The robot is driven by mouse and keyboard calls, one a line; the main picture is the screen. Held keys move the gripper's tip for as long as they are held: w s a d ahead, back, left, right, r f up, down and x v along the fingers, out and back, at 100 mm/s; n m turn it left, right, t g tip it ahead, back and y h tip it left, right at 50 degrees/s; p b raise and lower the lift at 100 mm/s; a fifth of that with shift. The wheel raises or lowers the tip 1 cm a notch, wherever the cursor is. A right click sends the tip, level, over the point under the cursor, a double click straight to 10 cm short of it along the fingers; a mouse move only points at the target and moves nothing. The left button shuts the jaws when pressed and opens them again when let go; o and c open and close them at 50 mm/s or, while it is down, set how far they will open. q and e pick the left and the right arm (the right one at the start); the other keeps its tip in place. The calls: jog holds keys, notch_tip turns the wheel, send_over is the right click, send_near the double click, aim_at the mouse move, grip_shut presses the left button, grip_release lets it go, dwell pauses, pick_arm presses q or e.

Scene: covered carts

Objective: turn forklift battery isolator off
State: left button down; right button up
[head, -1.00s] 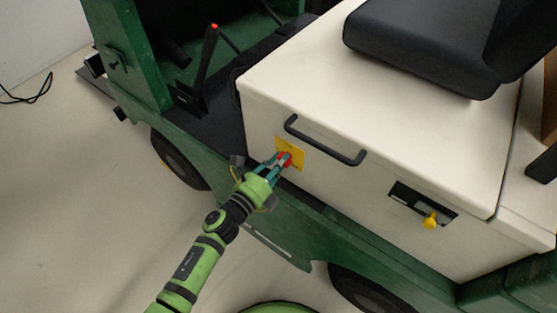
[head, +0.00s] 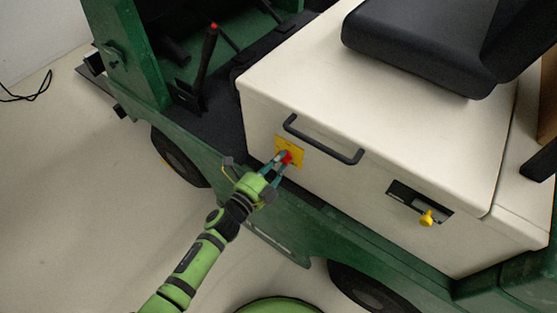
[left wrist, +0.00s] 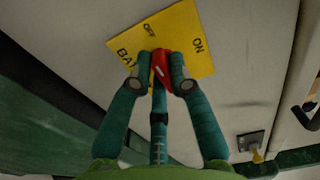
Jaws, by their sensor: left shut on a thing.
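The red battery isolator knob (head: 287,156) sits on a yellow plate (head: 297,149) on the cream side of the forklift's battery cover. In the left wrist view the red knob (left wrist: 161,67) stands between my fingertips, and the yellow plate (left wrist: 205,62) shows "OFF" at the upper left and "ON" at the right. The knob's pale mark lies between the two words; its exact setting is hard to tell. My left gripper (head: 281,160) is shut on the knob, with a finger on each side; it fills the lower left wrist view (left wrist: 160,88). My right gripper is not in view.
A black handle bar (head: 325,141) is just right of the plate. A recessed black panel with a yellow knob (head: 427,218) is farther right. The black seat (head: 420,45) is above, and the green chassis (head: 290,235) runs below. Open floor (head: 90,200) lies to the left.

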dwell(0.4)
pick_arm(q)
jog(key=c, duration=1.1)
grip_release()
jog(key=shift+c, duration=0.2)
jog(key=v, duration=1.2)
